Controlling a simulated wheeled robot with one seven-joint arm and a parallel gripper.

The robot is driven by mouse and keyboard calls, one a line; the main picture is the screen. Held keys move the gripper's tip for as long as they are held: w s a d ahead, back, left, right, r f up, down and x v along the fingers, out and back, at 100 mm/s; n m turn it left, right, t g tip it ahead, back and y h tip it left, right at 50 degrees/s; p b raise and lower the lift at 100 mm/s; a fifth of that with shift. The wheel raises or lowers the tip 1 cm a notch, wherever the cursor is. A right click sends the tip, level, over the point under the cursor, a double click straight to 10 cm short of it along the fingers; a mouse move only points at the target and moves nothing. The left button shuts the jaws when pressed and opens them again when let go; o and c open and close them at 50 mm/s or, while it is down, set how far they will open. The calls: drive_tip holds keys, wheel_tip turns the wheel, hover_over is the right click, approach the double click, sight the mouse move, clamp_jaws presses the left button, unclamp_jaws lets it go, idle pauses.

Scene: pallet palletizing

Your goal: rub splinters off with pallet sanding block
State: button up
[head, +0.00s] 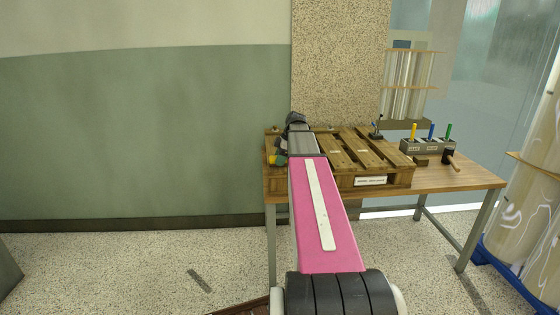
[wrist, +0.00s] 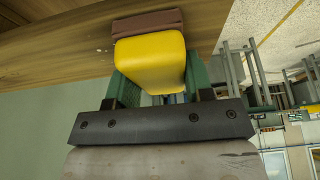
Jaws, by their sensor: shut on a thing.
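My gripper (wrist: 150,88) is shut on the sanding block (wrist: 150,60), which has a yellow body and a brown abrasive pad (wrist: 148,23) on its far face. Green fingers hold it from both sides. In the wrist view the pad lies against or just short of a wooden surface (wrist: 60,45); I cannot tell if they touch. In the head view the wooden pallet (head: 368,160) lies on the table. No splinters can be made out.
The wooden table (head: 460,178) has some free room at its right. A grey holder (head: 428,147) with yellow, blue and green handles stands right of the pallet, near a wooden-handled tool (head: 452,161). A small dark tool (head: 376,130) stands at the pallet's back. A speckled column (head: 340,60) rises behind.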

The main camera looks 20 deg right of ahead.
drive_tip(key=shift+w+d+f, duration=0.1)
drive_tip(key=shift+w+d, duration=0.2)
drive_tip(key=shift+w, duration=0.6)
drive_tip(key=shift+w+d, duration=0.25)
drive_tip(key=shift+w, duration=0.65)
drive_tip(key=shift+w+d, duration=0.2)
drive_tip(key=shift+w, duration=0.45)
drive_tip(key=shift+w+d, duration=0.15)
drive_tip(key=shift+w, duration=0.45)
drive_tip(key=shift+r, duration=0.2)
drive_tip(key=shift+s, duration=0.15)
